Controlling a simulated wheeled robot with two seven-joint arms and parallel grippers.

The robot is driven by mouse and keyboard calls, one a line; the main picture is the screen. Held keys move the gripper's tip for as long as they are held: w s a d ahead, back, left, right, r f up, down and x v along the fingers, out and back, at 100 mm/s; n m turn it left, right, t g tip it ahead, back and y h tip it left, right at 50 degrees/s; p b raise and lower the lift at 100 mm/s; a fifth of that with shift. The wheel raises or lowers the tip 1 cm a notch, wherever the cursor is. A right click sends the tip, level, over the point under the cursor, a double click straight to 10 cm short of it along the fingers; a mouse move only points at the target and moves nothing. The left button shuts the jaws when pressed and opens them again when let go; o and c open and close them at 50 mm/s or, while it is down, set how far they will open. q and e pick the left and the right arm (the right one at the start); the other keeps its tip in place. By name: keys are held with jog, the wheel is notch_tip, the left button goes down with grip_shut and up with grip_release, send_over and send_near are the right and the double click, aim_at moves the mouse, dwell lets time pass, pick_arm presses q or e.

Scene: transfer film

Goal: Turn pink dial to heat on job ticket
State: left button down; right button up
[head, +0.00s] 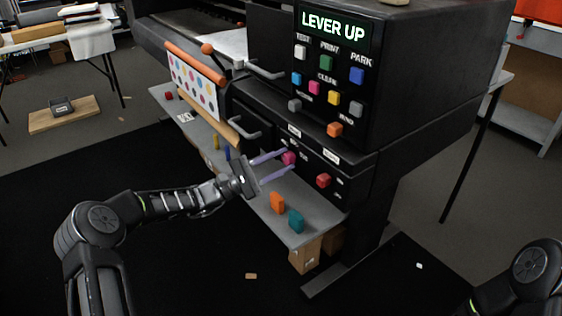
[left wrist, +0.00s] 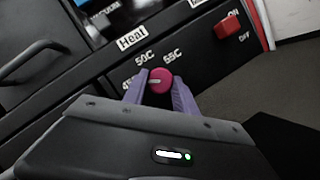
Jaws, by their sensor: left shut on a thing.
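The pink dial (head: 288,158) sits on the black front panel of the machine under a "Heat" label. In the left wrist view the pink dial (left wrist: 160,80) shows between the purple fingers, with 50C and 65C marks above it and a partly hidden mark at its left. A light pointer line on the dial points left. My left gripper (head: 285,163) is shut on the dial, one finger on each side; it also shows in the left wrist view (left wrist: 160,88). My right gripper is out of view; only part of my right arm shows at the lower right. I cannot make out a job ticket.
A red switch (head: 323,180) marked ON and OFF is right of the dial. An orange block (head: 277,203) and a teal block (head: 296,221) stand on the grey shelf (head: 262,200) below. Coloured buttons and a "LEVER UP" display (head: 333,25) are above.

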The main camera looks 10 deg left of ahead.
pick_arm(q)
jog(key=c, duration=1)
grip_release()
jog(key=v, duration=0.7)
jog(key=shift+s+a+f+p, duration=0.2)
jog(key=shift+s+a+p, duration=0.05)
jog(key=shift+a+p, duration=0.05)
